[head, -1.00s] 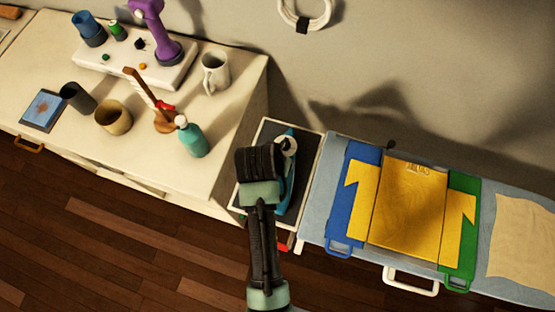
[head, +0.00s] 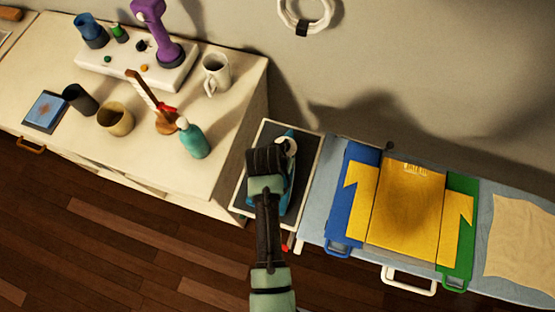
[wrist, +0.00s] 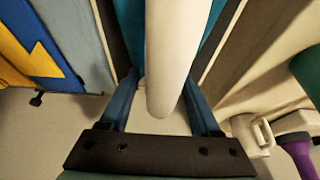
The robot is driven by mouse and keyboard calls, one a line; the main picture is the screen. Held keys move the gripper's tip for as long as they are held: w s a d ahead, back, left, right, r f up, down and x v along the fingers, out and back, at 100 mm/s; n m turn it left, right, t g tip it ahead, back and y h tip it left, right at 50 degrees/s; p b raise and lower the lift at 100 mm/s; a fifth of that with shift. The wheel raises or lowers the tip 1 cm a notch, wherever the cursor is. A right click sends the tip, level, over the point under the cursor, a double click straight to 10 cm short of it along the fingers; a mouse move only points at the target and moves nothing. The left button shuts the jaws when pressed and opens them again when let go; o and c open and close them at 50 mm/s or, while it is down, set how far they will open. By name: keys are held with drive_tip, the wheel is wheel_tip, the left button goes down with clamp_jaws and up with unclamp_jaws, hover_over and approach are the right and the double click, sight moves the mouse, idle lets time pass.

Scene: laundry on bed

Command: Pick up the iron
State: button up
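The iron is teal with a pale handle and rests on the dark tray at the left end of the ironing board. In the head view my arm covers much of it; its teal side (head: 290,183) shows at the right. In the wrist view its pale handle (wrist: 170,60) runs down the middle, with teal body (wrist: 212,40) beside it. My gripper (wrist: 160,80) is over the iron, its two blue-grey fingers apart on either side of the handle. I cannot tell if the fingers touch it. In the head view the fingertips are hidden.
A cream cabinet (head: 230,130) stands left of the tray, with a teal bottle (head: 193,140) and white mug (head: 215,72) near its right end. Right of the tray, the ironing board (head: 325,195) holds a blue, yellow and green folding board (head: 405,210). The wall is behind.

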clamp_jaws()
idle(1.1)
drive_tip(key=shift+w+r, duration=0.15)
